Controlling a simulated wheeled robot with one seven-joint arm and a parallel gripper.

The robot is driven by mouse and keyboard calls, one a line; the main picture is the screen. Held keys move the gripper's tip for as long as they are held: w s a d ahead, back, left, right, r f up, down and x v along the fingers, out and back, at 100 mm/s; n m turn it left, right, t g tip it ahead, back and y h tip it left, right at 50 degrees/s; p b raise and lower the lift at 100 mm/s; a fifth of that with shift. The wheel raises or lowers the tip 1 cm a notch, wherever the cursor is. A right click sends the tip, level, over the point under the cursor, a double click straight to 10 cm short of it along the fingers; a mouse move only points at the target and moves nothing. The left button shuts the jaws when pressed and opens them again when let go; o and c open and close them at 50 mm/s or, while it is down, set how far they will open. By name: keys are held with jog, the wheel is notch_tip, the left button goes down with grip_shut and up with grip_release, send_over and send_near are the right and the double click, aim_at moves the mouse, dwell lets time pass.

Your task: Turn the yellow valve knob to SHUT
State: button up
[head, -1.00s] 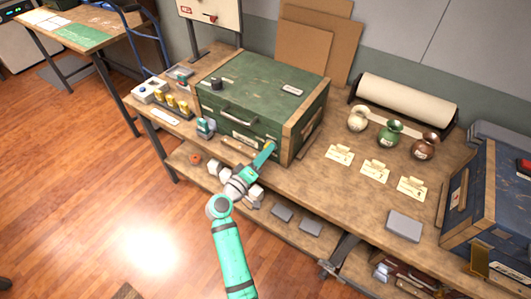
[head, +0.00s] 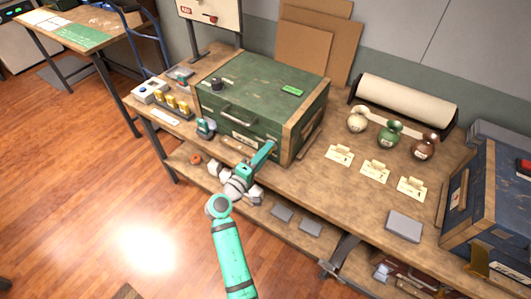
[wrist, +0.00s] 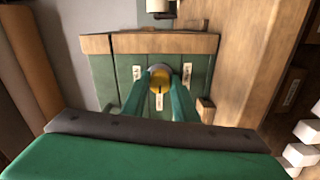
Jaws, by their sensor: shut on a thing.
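The yellow valve knob (wrist: 160,76) is on the green side of the crate, in the middle of the wrist view. My gripper (wrist: 161,82) is shut on it, with one finger on each side. A dark mark on the knob points down in the wrist view, toward a small white label (wrist: 159,102). Two more labels flank the knob, left (wrist: 137,72) and right (wrist: 187,72); their words are too small to read. In the head view my gripper (head: 268,150) reaches the green crate (head: 225,100) at its front right, and hides the knob.
The crate's lid bears a dark knob (head: 217,84) and a small green plate (head: 292,90). Three round vases (head: 390,132) with cards stand to the right on the workbench (head: 330,185). A blue case (head: 475,215) is at the far right. A paper roll (head: 405,101) lies behind.

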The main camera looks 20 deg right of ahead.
jog(key=shift+a, duration=0.1)
jog(key=o, duration=1.1)
jog(key=shift+c, duration=0.2)
jog(key=v, duration=1)
jog(key=shift+s+a, duration=0.25)
jog(key=shift+a, duration=0.05)
jog(key=shift+f, duration=0.1)
